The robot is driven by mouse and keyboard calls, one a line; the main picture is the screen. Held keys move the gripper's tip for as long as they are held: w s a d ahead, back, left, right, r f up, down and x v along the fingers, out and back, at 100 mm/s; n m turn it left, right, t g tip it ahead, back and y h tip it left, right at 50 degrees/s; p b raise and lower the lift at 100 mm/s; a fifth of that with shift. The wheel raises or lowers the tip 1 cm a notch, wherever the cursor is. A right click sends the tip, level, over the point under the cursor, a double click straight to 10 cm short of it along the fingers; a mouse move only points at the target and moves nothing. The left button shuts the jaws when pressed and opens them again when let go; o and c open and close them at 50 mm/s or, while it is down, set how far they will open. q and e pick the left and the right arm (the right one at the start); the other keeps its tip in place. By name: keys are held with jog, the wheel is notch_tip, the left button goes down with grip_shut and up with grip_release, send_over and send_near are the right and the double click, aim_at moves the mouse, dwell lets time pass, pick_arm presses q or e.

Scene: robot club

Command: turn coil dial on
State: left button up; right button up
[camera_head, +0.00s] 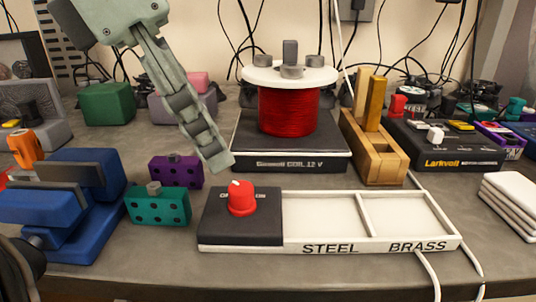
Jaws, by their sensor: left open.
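The coil dial is a red knob (241,199) on a black control box (239,230) at the left end of a white tray, in the head view. A small white mark shows on top of the knob. The coil (288,110) is a red winding with a white top plate on a black base marked "COIL 12 V". My left gripper (222,162) comes down from the upper left, with its fingertip just above and behind the knob, apart from it. Its fingers overlap in this view, and nothing is seen between them. My right gripper does not show.
The white tray (373,246) has empty compartments marked STEEL and BRASS. Teal (159,206) and purple (176,171) blocks and a blue vise (66,210) stand left of the box. A wooden block holder (374,147) stands right of the coil. White cables cross the front right.

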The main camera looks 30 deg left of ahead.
aim_at(238, 187)
pick_arm(q)
jog(key=x, duration=0.7)
jog(key=shift+d+f, duration=0.15)
jog(key=shift+f, duration=0.15)
grip_shut()
